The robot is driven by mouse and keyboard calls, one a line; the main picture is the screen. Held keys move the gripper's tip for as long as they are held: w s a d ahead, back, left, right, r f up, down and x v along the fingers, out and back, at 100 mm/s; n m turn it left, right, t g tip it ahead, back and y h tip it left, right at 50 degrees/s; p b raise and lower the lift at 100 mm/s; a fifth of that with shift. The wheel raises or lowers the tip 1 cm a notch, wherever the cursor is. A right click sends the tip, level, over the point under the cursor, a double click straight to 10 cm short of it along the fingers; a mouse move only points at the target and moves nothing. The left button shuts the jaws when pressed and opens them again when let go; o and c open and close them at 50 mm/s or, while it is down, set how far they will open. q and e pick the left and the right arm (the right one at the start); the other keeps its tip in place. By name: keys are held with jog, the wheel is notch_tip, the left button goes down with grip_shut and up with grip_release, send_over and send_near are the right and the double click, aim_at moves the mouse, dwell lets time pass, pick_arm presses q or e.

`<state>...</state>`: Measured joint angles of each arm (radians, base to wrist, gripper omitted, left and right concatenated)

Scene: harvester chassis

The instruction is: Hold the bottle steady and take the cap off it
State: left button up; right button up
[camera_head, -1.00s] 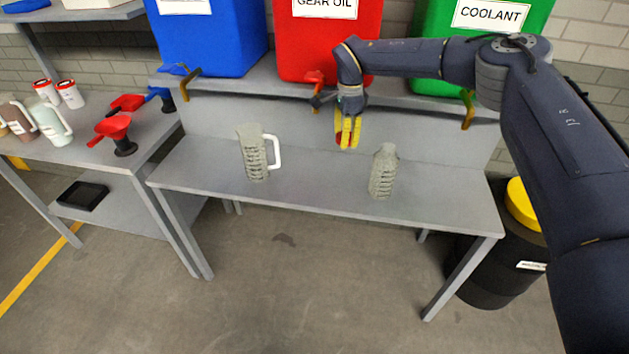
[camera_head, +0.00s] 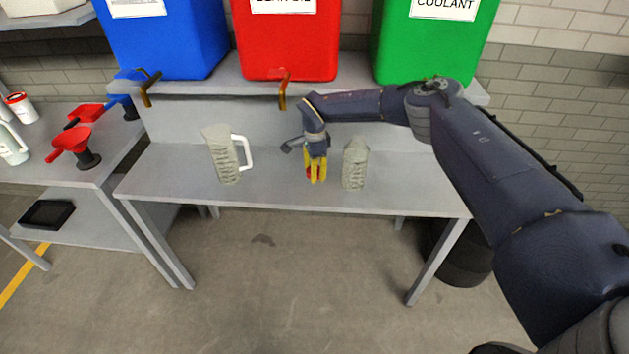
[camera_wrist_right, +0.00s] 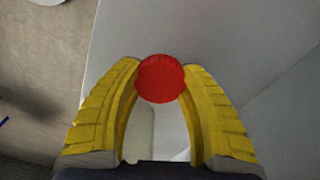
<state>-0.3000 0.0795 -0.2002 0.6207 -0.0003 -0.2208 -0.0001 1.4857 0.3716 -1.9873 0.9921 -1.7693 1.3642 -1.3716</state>
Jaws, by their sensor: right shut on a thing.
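My right gripper (camera_head: 316,176) is shut on a red cap (camera_wrist_right: 160,79), held between its yellow fingertips. It hangs low over the table, left of the bottle and apart from it. Whether the cap touches the tabletop I cannot tell. The pale, ribbed bottle (camera_head: 355,165) stands upright on the grey table (camera_head: 290,196), with no cap seen on its top. No gripper is on the bottle. My left gripper is not in view.
A pale jug (camera_head: 225,155) with a white handle stands left of my right gripper. Blue (camera_head: 165,45), red (camera_head: 287,40) and green (camera_head: 425,45) containers with taps stand on the shelf behind. A side table (camera_head: 85,165) at left holds red funnels. The table's front is clear.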

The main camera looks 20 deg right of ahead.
aim_at(314, 184)
jog(key=shift+f, duration=2.2)
jog(key=shift+f, duration=0.15)
jog(key=o, duration=1.3)
